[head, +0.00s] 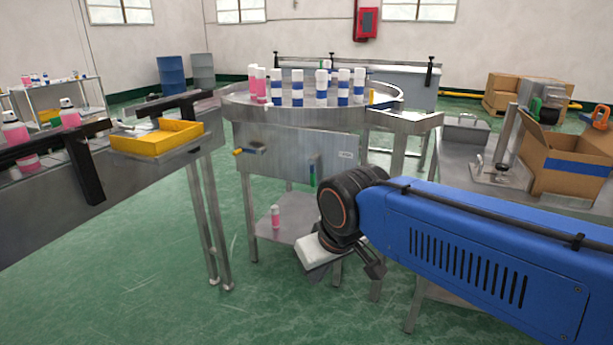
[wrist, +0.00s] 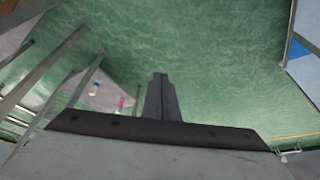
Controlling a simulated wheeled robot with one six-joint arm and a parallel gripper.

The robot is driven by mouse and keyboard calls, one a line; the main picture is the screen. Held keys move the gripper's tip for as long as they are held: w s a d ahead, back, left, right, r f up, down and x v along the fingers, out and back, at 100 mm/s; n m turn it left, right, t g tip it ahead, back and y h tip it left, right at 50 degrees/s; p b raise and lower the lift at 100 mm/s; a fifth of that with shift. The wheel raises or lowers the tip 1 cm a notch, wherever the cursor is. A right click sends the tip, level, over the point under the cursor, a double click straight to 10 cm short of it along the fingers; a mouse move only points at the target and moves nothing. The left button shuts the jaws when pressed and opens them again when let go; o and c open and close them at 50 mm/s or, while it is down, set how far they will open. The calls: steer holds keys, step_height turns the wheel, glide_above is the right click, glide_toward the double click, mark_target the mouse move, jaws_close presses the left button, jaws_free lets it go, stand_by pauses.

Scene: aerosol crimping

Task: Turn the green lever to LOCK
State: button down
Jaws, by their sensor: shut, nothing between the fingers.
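The green lever (head: 312,175) hangs on the front panel (head: 285,150) of the round steel turntable stand in the head view. It stands about upright, just left of my arm's dark wrist joint. A small label (head: 346,154) sits to its upper right; its text is too small to read. My gripper (head: 376,270) is below and right of the lever, apart from it, near the stand's legs. In the wrist view its fingers (wrist: 160,82) are together and empty, over green floor. The lever is not discernible in the wrist view.
A yellow-ended handle (head: 240,152) sits on the panel's left. White, blue and pink cans stand on the turntable (head: 300,113). A pink can (head: 275,216) stands on the lower shelf. A yellow tray (head: 157,138) is left; a cardboard box (head: 565,165) is right. Floor at front left is clear.

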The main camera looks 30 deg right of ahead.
steer(key=w+d+r+m+g+h, duration=0.1)
steer(key=w+d+r+m, duration=0.15)
steer(key=w, duration=0.55)
steer(key=w+d+r+m+g+h, duration=0.1)
steer(key=w+d+r, duration=0.1)
steer(key=w+r, duration=0.35)
steer(key=w+d+r+m+g+h, duration=0.1)
steer(key=w+d+r+m, duration=0.15)
steer(key=w, duration=0.75)
steer(key=w+d+f+m+g+h, duration=0.2)
steer(key=w+d+m, duration=0.1)
steer(key=w, duration=0.8)
steer(key=w+d+f+m+g+h, duration=0.1)
steer(key=w+d+f+m+h, duration=0.2)
steer(key=w, duration=0.9)
steer(key=shift+y, duration=0.4)
steer(key=shift+s+d+f, duration=0.85)
steer(key=shift+d+f, duration=0.2)
steer(key=shift+d, duration=0.45)
steer(key=shift+s+d+f, duration=0.8)
steer(key=shift+d+f, duration=0.25)
steer(key=shift+d, duration=0.4)
steer(key=shift+s+d+f, duration=0.85)
steer(key=shift+d+f, duration=0.2)
steer(key=shift+d, duration=0.45)
steer(key=shift+f+g, duration=0.1)
steer(key=shift+g, duration=0.3)
